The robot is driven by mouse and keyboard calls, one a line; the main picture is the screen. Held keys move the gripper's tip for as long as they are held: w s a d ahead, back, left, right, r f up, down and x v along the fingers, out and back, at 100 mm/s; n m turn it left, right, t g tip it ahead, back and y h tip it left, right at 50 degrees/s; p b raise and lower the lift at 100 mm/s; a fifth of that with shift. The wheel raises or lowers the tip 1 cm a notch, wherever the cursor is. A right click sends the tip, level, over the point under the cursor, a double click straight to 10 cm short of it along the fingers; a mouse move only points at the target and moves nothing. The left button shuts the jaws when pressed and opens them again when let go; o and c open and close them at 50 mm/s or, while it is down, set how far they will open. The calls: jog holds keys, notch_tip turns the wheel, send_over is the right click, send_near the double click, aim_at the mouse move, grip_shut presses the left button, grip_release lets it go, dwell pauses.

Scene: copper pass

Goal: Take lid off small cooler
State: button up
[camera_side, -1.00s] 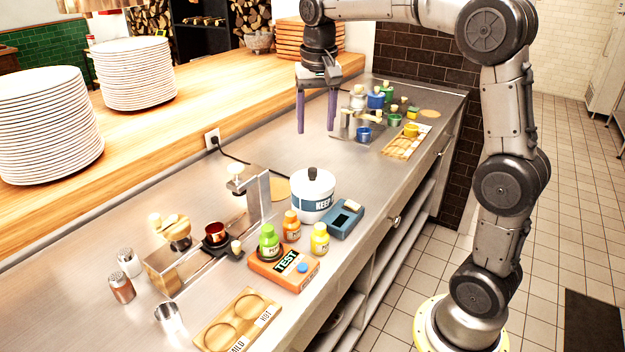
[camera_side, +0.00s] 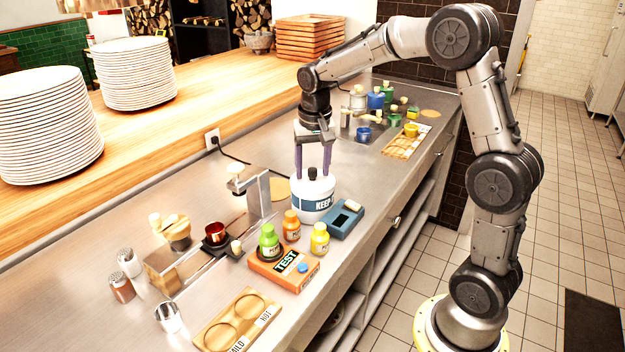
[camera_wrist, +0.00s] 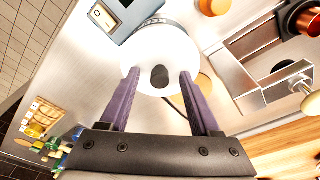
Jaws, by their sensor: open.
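The small cooler (camera_side: 313,205) is a white round tub with a blue band reading "KEEP" on the steel counter. Its white lid (camera_side: 317,187) with a black knob (camera_side: 312,173) sits on top. In the wrist view the lid (camera_wrist: 178,48) shows from above, with the dark knob (camera_wrist: 159,76) between my fingers. My gripper (camera_side: 313,176) is open, pointing down over the lid. Its purple fingers stand on either side of the knob, apart from it. In the wrist view my gripper (camera_wrist: 160,74) holds nothing. Whether the fingertips touch the lid, I cannot tell.
A blue device (camera_side: 343,220) stands close to the right of the cooler. Several small bottles and an orange TEST box (camera_side: 284,270) are in front. A metal bracket stand (camera_side: 258,190) is at the left. Coloured cups are farther back. Bare counter lies behind the cooler.

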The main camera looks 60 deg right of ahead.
grip_shut()
dwell(0.3)
dwell(0.3)
